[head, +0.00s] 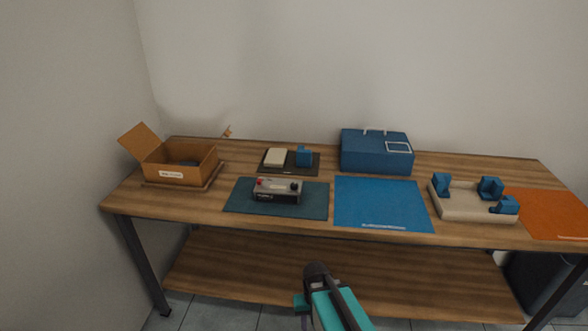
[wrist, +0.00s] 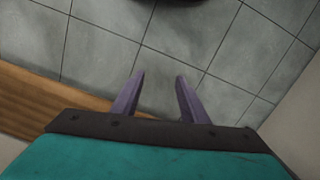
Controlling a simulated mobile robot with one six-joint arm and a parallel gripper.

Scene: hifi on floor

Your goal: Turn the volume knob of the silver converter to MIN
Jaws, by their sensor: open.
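The silver converter (head: 277,190) sits on a dark green mat (head: 240,198) on the table, left of centre in the head view. It is a small box with a red part at its left and a dark knob (head: 294,186) at its right on top. The knob's pointer and any MIN mark are too small to read. My gripper (wrist: 158,92) is open and empty in the wrist view, with two purple fingers apart above the tiled floor. In the head view my arm is at the bottom centre, in front of the table and well away from the converter. The fingers are not visible there.
An open cardboard box (head: 178,163) stands at the left. Behind the converter is a dark tray (head: 289,169) with a beige block and a blue block. A blue case (head: 376,152), a blue mat (head: 381,202), a beige fixture (head: 468,206) and an orange mat (head: 550,214) lie rightward.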

